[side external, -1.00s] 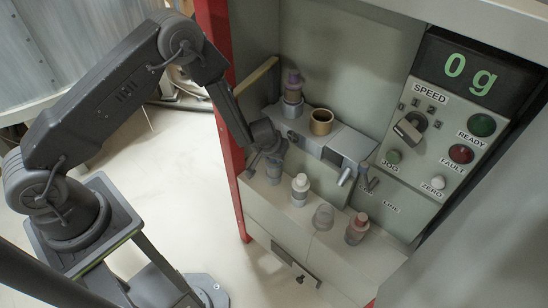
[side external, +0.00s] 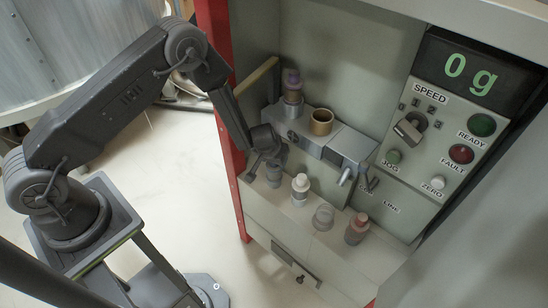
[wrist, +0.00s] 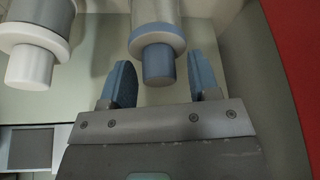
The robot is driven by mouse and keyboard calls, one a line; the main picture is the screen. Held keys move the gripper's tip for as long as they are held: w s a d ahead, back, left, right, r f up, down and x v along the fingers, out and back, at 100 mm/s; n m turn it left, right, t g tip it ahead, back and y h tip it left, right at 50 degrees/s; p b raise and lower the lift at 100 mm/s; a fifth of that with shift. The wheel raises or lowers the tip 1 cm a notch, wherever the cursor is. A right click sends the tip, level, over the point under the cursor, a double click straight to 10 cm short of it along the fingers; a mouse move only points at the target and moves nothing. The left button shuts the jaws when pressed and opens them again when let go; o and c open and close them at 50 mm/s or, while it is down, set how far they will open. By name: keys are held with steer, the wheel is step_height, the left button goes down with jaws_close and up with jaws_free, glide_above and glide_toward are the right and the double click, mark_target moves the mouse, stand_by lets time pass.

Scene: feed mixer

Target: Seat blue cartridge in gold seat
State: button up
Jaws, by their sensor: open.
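The blue cartridge (wrist: 158,60) has a blue collar and a narrower blue-grey tip, and shows between my gripper's two fingers in the wrist view. My gripper (wrist: 161,82) is open, with a visible gap on both sides of the cartridge. In the side view my gripper (side external: 262,165) is low over the left end of the ledge, by the cartridge (side external: 274,174), which it partly hides. The gold seat (side external: 321,122) is a ring with an open top on the grey rail, up and to the right of my gripper. It looks empty.
A white cartridge (side external: 300,190) stands close beside the blue one. A clear grey ring (side external: 323,217) and a reddish cartridge (side external: 357,228) are further right on the ledge. A purple-topped cartridge (side external: 292,86) stands left of the gold seat. A red post (side external: 227,140) is left of my gripper.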

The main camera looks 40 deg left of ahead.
steer(key=shift+f, duration=0.1)
steer(key=v, duration=1.4)
steer(key=shift+d, duration=0.25)
steer(key=s+d+r+m+t+h, duration=0.1)
steer(key=s+d+r+h, duration=0.15)
steer(key=r, duration=0.75)
steer(key=s+d+r+m+t+h, duration=0.1)
steer(key=d+r+m+t+h, duration=0.15)
steer(key=r, duration=0.85)
steer(key=s+a+r+y, duration=0.1)
steer(key=s+a+r, duration=0.1)
steer(key=s, duration=0.5)
steer(key=s+a+r+g+y, duration=0.1)
steer(key=s+a+r, duration=0.1)
steer(key=s, duration=0.5)
steer(key=s+a+r+g+y, duration=0.1)
steer(key=s+a+r, duration=0.1)
steer(key=s+a, duration=0.2)
steer(key=s, duration=0.3)
steer(key=shift+a+r+y, duration=0.3)
steer(key=shift+a, duration=0.05)
steer(key=shift+o, duration=0.2)
steer(key=shift+s+a, duration=0.1)
steer(key=shift+s, duration=0.1)
steer(key=o, duration=0.5)
